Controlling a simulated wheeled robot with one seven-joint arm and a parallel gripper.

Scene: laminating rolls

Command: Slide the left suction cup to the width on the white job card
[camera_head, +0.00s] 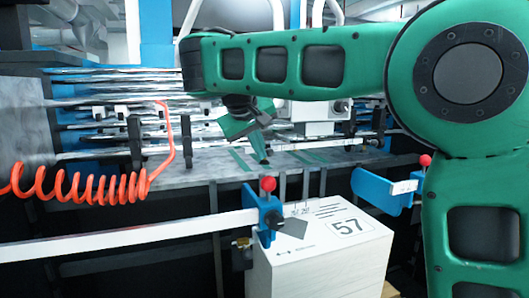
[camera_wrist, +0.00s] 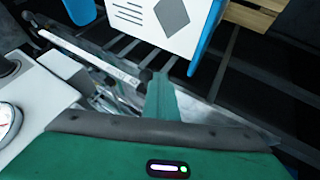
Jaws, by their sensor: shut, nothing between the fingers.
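I cannot tell whether that box is the job card. The stack's top also shows at the top of the wrist view (camera_wrist: 135,18). Dark upright holders (camera_head: 135,143) (camera_head: 186,138) sit on rods at the back left. I cannot make out for sure which part is the left suction cup. My gripper (camera_head: 262,152) is shut and empty, tilted downward, right of these holders and above the grey table. Its green fingers show in the wrist view (camera_wrist: 161,98).
An orange coiled hose (camera_head: 85,190) hangs at the left. Blue side guides with red knobs (camera_head: 268,184) (camera_head: 425,160) flank the stack. A long white bar (camera_head: 130,232) runs to the left guide. A dial (camera_wrist: 9,120) shows at the wrist view's left edge.

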